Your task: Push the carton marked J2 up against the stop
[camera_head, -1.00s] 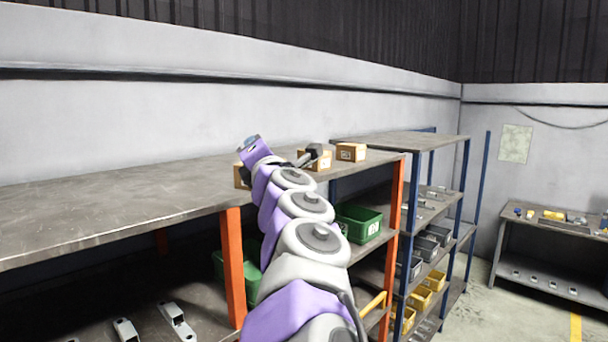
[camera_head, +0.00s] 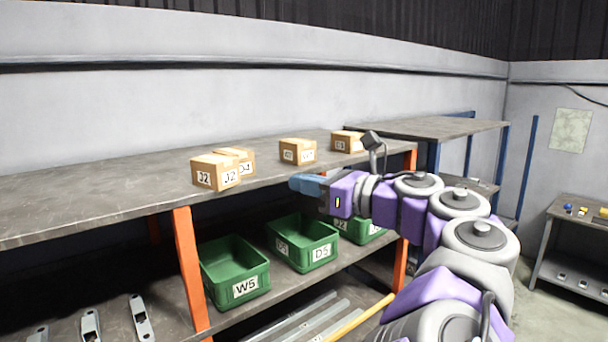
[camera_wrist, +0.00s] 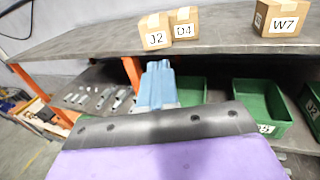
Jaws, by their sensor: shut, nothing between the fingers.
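The carton marked J2 (camera_head: 204,178) is a small tan box near the front edge of the upper shelf. The carton marked D4 (camera_head: 246,154) stands close behind it to the right. In the wrist view J2 (camera_wrist: 156,41) and D4 (camera_wrist: 184,30) stand side by side beyond the fingers; I cannot tell whether they touch. My gripper (camera_head: 292,183) has blue fingers, shut and empty, in front of the shelf edge, to the right of J2 and apart from it. In the wrist view its fingertips (camera_wrist: 157,66) point toward the shelf edge below J2. I cannot make out a stop.
The carton marked W7 (camera_wrist: 281,23) and another carton (camera_head: 346,142) stand farther right on the upper shelf (camera_head: 90,192). Green bins (camera_head: 235,274) sit on the level below, between orange posts (camera_head: 190,270). The upper shelf left of J2 is clear.

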